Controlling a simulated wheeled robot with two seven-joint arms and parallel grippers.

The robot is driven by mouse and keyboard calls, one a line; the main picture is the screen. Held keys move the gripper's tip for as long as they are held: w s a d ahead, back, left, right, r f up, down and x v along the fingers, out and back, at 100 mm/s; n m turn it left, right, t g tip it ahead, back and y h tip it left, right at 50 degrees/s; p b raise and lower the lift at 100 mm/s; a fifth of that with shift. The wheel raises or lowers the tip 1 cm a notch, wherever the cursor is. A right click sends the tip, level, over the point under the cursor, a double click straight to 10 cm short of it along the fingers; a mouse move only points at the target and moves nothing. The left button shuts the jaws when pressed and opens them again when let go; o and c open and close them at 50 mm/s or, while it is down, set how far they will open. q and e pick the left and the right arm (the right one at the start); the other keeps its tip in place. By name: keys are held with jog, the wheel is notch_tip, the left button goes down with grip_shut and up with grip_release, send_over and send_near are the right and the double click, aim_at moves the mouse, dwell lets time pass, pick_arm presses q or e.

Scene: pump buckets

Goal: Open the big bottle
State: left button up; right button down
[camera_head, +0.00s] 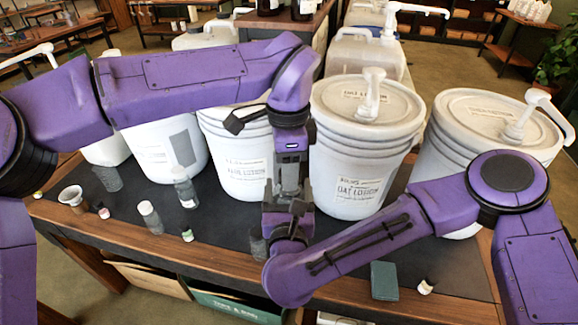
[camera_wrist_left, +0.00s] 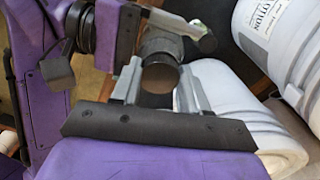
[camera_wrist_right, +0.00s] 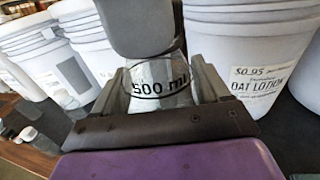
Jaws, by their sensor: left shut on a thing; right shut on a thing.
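The big bottle (camera_wrist_right: 160,92), clear with a "500 ml" label, is between the fingers of my right gripper (camera_wrist_right: 163,85) in the right wrist view. A large grey rounded part (camera_wrist_right: 140,28) covers its top there; I cannot tell whether it is the cap. My left gripper (camera_head: 290,160) points down from above in the head view, shut at the bottle's top end. In the left wrist view a dark round brownish face (camera_wrist_left: 160,82) shows between its fingers. My right gripper (camera_head: 288,218) is just below, shut on the bottle. Whether the cap is loose is hidden.
Large white buckets stand behind, one labelled oat lotion (camera_head: 345,185), several with pumps. Small bottles (camera_head: 185,188) stand on the dark mat at left.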

pick_arm(q)
jog(key=shift+r, duration=0.1)
jog(key=shift+r, duration=1)
notch_tip(320, 180, up, 3)
jog(key=shift+w+d+r, duration=0.1)
jog(key=shift+r, duration=0.4)
